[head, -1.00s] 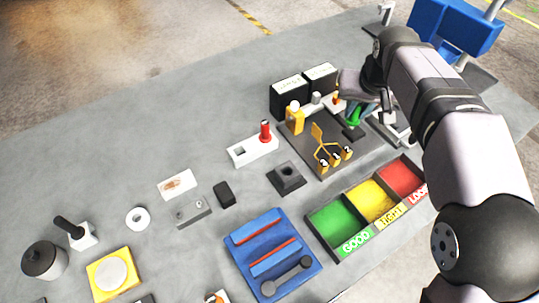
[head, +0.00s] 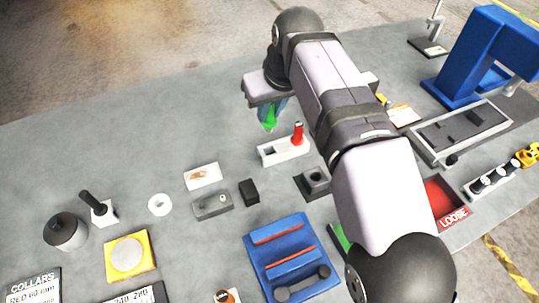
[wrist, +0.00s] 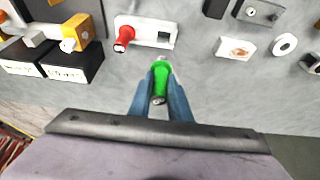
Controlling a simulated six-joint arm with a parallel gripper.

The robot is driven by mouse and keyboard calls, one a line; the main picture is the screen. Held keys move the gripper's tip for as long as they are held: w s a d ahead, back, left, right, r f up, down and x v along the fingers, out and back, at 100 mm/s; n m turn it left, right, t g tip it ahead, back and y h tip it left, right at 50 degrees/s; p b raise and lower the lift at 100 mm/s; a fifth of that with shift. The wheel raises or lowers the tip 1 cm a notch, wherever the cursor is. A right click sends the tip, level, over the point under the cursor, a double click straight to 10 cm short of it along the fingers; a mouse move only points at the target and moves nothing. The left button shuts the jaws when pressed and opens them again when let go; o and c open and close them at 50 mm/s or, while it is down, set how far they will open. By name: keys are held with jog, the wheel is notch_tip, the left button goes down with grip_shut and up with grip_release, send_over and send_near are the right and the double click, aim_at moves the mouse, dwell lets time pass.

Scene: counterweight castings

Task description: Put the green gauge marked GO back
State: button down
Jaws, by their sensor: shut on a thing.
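The green gauge (head: 270,118) hangs in my gripper (head: 266,112), above the table and just behind the white gauge holder (head: 270,154). In the wrist view the green gauge (wrist: 160,80) sits between the two blue fingers of my gripper (wrist: 161,88), which are shut on it. No GO marking is readable. The white holder also shows in the wrist view (wrist: 143,41). A red gauge (head: 297,135) stands upright in one end of it. The other end has an empty square pocket. The gauge is apart from the holder.
A black block (head: 249,191), a grey plate (head: 213,206) and a white card with a brown mark (head: 202,176) lie near the holder. A dark square socket (head: 313,183) is in front. Two black boxes (wrist: 72,67) show in the wrist view. The table behind the holder is clear.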

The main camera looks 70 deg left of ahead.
jog(key=shift+f+b, duration=0.3)
jog(key=shift+f, duration=4.65)
jog(key=shift+f, duration=0.25)
jog(key=c, duration=1.6)
grip_release()
jog(key=shift+c, duration=0.2)
jog(key=shift+r, duration=0.1)
jog(key=shift+d+r, duration=0.1)
jog(key=shift+r, duration=0.35)
jog(key=b+v, duration=0.1)
jog(key=v, duration=1)
jog(key=shift+r, duration=0.2)
jog(key=shift+w+d, duration=0.1)
jog(key=shift+w, duration=0.05)
